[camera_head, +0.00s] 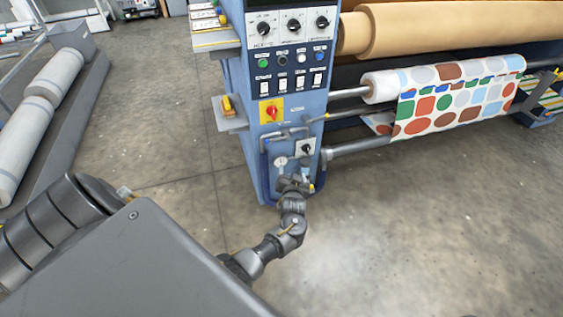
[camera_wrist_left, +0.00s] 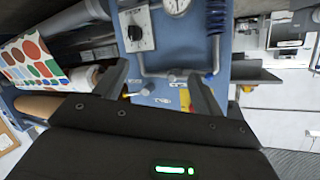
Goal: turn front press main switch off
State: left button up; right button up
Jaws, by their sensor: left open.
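The main switch (camera_head: 271,114), a red rotary knob on a yellow plate, is on the front of the blue press cabinet (camera_head: 255,165). Its exact setting is too small to tell. In the left wrist view, part of the yellow plate (camera_wrist_left: 185,97) shows beside the right-hand finger; the rest is hidden. My left gripper (camera_head: 294,180) is in front of the lower cabinet, below the main switch and apart from it. In the wrist view its fingers (camera_wrist_left: 158,88) are spread with nothing held between them. My right gripper is not in view.
A black rotary switch on a white plate (camera_head: 306,148), a round gauge (camera_head: 281,161) and a grey pipe (camera_head: 288,134) are near my left gripper. A side shelf (camera_head: 229,122) sticks out left. The patterned fabric roll (camera_head: 455,100) is right.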

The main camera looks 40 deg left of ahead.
pick_arm(q)
jog(key=s+d+f+m+g+h+p, duration=0.2)
jog(key=s+d+f+m+h+p, duration=0.1)
jog(key=s+f, duration=0.9)
jog(key=shift+d+g+h+p, duration=0.35)
jog(key=shift+d+p, duration=0.3)
jog(key=shift+p, duration=0.75)
